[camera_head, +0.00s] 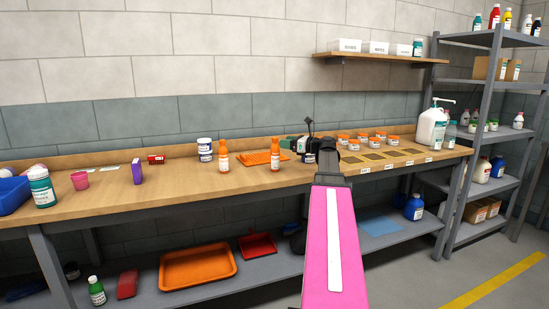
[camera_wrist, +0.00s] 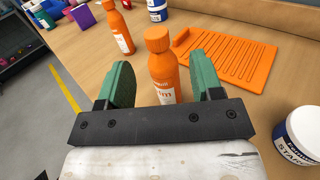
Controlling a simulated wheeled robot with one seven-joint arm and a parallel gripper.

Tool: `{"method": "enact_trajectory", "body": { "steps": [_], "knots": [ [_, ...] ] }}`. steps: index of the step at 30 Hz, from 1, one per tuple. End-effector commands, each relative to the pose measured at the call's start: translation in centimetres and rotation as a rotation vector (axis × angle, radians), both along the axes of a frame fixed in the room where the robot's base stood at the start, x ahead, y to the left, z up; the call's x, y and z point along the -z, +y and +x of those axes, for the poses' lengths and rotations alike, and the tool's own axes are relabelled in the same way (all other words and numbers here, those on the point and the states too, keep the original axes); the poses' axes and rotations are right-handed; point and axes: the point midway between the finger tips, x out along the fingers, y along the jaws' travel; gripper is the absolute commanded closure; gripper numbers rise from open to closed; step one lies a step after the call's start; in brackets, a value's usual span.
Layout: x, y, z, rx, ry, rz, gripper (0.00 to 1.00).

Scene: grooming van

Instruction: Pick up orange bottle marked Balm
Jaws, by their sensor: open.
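An orange bottle (camera_wrist: 163,72) stands upright on the bench, its white label partly hidden, with the letters "lm" showing. In the wrist view it appears between the two green fingers of my gripper (camera_wrist: 163,82), with a gap on each side. My gripper is open and holds nothing. The same bottle shows in the head view (camera_head: 276,154), left of my gripper (camera_head: 306,142). A second, similar orange bottle (camera_head: 223,157) stands further left; it also shows in the wrist view (camera_wrist: 119,30). Its label is too small to read.
An orange ribbed mat (camera_wrist: 232,55) lies close beside the near bottle. A white and blue jar (camera_wrist: 302,138) stands at the lower right of the wrist view. Another jar (camera_head: 205,150) stands by the second bottle. The bench (camera_head: 120,195) has free room along its front.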

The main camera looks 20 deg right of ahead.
Motion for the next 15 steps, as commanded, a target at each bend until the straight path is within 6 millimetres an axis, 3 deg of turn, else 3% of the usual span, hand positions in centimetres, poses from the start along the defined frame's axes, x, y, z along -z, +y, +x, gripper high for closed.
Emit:
{"method": "enact_trajectory", "body": {
  "steps": [3, 15],
  "knots": [
    [0.0, 1.3, 1.4, -0.001, 0.0, 0.0, 0.4],
    [-0.4, 3.9, 3.9, -0.002, -0.001, -0.002, 0.4]
  ]
}}
